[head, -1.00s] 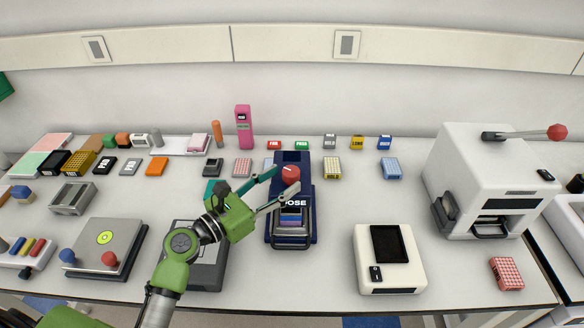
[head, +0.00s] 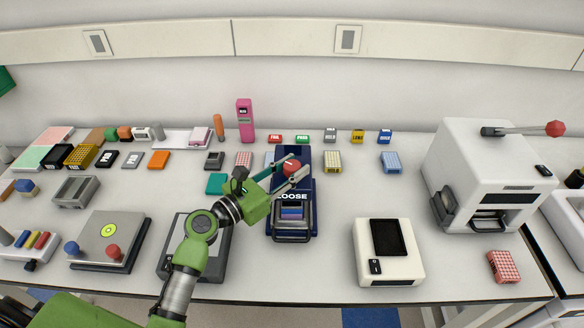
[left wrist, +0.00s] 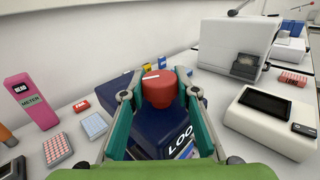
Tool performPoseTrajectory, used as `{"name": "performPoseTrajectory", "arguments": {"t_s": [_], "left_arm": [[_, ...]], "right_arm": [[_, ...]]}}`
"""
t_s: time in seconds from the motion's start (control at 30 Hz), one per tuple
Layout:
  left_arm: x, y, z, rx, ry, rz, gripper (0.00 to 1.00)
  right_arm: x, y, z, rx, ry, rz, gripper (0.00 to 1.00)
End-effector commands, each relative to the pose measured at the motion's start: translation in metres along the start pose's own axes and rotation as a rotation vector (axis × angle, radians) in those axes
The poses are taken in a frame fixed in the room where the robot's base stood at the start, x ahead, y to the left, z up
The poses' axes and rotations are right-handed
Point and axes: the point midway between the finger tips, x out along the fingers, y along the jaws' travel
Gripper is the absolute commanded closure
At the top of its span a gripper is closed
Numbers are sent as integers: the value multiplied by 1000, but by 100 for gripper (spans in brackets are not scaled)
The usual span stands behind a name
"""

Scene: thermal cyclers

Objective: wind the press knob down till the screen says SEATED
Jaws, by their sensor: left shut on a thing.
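The press knob (head: 291,168) is red and round and stands on top of the dark blue thermal cycler (head: 303,185). In the left wrist view the knob (left wrist: 159,90) sits between the fingers and bears a pale line on its top. The screen (head: 292,197) on the cycler's front reads LOOSE; in the left wrist view the finger hides part of the word. My left gripper (head: 289,172) is shut on the knob, one finger on each side. A plate-like block (head: 292,213) shows in the cycler's front bay. My right gripper is not in view.
A grey device (head: 212,268) lies under my left arm. A cream device (head: 388,250) stands right of the cycler, with clear table between. A large white machine (head: 470,160) with a red-knobbed lever is farther right. Small labelled blocks (head: 302,139) line the back.

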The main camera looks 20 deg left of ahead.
Motion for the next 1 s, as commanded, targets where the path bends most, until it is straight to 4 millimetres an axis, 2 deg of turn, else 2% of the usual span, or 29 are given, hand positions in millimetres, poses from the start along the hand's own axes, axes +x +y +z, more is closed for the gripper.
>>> {"name": "performPoseTrajectory", "arguments": {"t_s": [0.27, 0.7, 1.0], "left_arm": [[0, 1, -3, 6, 1, -93, 93], [1, 2, -3, 3, 0, -383, 93], [0, 1, -1, 3, -1, -499, 93]], "right_arm": [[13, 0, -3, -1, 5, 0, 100], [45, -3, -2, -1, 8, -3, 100], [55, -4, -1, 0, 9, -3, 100]]}}
